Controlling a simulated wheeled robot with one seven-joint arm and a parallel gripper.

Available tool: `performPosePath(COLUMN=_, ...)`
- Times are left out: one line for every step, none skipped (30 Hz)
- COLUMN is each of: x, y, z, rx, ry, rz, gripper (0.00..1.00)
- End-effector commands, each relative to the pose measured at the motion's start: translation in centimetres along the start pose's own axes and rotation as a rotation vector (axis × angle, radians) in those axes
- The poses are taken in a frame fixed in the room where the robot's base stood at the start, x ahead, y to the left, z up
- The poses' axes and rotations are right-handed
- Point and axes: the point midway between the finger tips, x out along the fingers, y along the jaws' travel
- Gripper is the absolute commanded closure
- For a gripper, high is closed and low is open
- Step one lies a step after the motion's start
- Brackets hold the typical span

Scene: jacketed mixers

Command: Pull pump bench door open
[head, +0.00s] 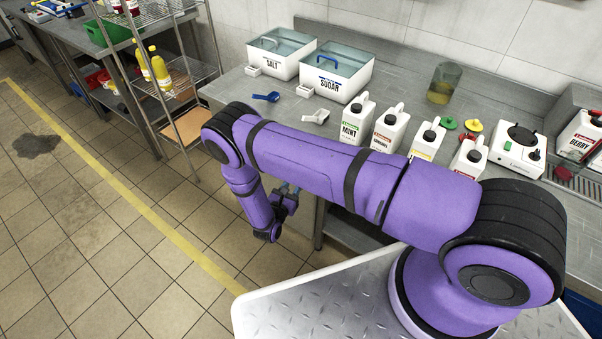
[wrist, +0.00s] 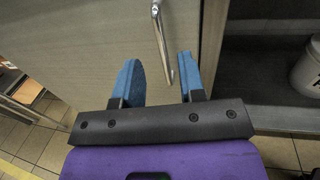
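The pump bench door (wrist: 80,45) is a flat grey panel filling the left and middle of the wrist view. Its handle (wrist: 157,22) is a thin upright metal bar near the panel's right edge. My gripper (wrist: 158,62) is open, with its two blue fingers pointing at the door. The handle's lower end shows between the fingers, closer to the right one; I cannot tell whether they touch. In the head view my gripper (head: 285,200) hangs low by the bench's left end, partly behind my arm. The door is hidden or not distinguishable there.
Right of the door is an open bay with a dark shelf (wrist: 265,75) and a white tub (wrist: 309,68). A wire rack (head: 180,80) stands left.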

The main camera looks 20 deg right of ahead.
Motion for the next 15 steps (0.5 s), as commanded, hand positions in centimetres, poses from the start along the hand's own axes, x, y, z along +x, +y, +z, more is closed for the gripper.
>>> performPosePath(x=1.1, y=-0.1, z=0.0, rx=0.001, ry=-0.001, rz=-0.005, gripper=0.63)
performPosePath(x=1.6, y=-0.1, z=0.0, rx=0.001, ry=-0.001, rz=-0.005, gripper=0.63)
performPosePath(x=2.4, y=-0.1, z=0.0, rx=0.000, ry=0.000, rz=-0.004, gripper=0.63)
performPosePath(x=2.9, y=-0.1, z=0.0, rx=0.000, ry=0.000, rz=-0.005, gripper=0.63)
performPosePath(x=3.5, y=-0.1, z=0.0, rx=0.000, ry=0.000, rz=-0.005, gripper=0.63)
performPosePath(x=4.1, y=-0.1, z=0.0, rx=0.001, ry=0.000, rz=-0.004, gripper=0.63)
performPosePath(x=4.6, y=-0.1, z=0.0, rx=0.001, ry=0.001, rz=-0.005, gripper=0.63)
performPosePath(x=5.1, y=-0.1, z=0.0, rx=0.001, ry=0.001, rz=-0.005, gripper=0.63)
performPosePath(x=5.6, y=-0.1, z=0.0, rx=0.001, ry=0.001, rz=-0.003, gripper=0.63)
performPosePath(x=6.0, y=-0.1, z=0.0, rx=0.001, ry=0.001, rz=-0.004, gripper=0.63)
performPosePath(x=6.3, y=-0.1, z=0.0, rx=0.001, ry=0.001, rz=-0.004, gripper=0.63)
performPosePath(x=6.8, y=-0.1, z=0.0, rx=0.001, ry=0.001, rz=-0.004, gripper=0.63)
performPosePath(x=7.0, y=0.0, z=0.0, rx=0.001, ry=0.001, rz=-0.003, gripper=0.63)
performPosePath(x=7.2, y=0.0, z=0.0, rx=0.001, ry=0.001, rz=-0.002, gripper=0.63)
performPosePath(x=7.5, y=0.0, z=0.0, rx=0.001, ry=0.001, rz=-0.002, gripper=0.63)
